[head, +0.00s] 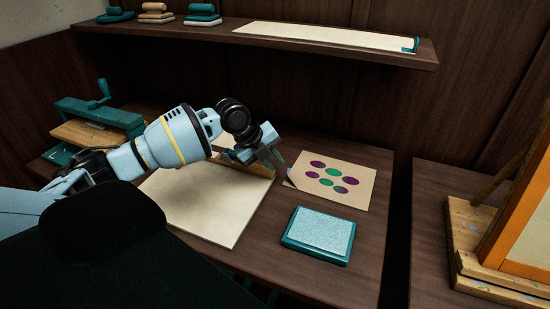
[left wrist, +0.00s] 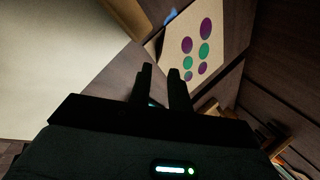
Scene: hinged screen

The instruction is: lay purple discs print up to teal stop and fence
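The print with purple and green discs (head: 349,195) is a tan sheet lying face up on the brown desk; it also shows in the left wrist view (left wrist: 222,22). A teal end piece (head: 416,46), which looks like the stop, stands at the right end of a long cream strip (head: 330,38) on the shelf. I cannot make out a separate fence there. My left gripper (head: 277,160) hangs just left of the print, apart from it. In the left wrist view its fingers (left wrist: 162,82) are parted with nothing between them. My right gripper is out of view.
A cream board (head: 205,205) with a wooden bar (head: 250,163) along its back lies left of the print. A teal-framed pad (head: 319,236) is in front. A teal press (head: 95,118) stands left, an easel (head: 510,220) right. Stamps (head: 155,13) sit on the shelf (head: 210,33).

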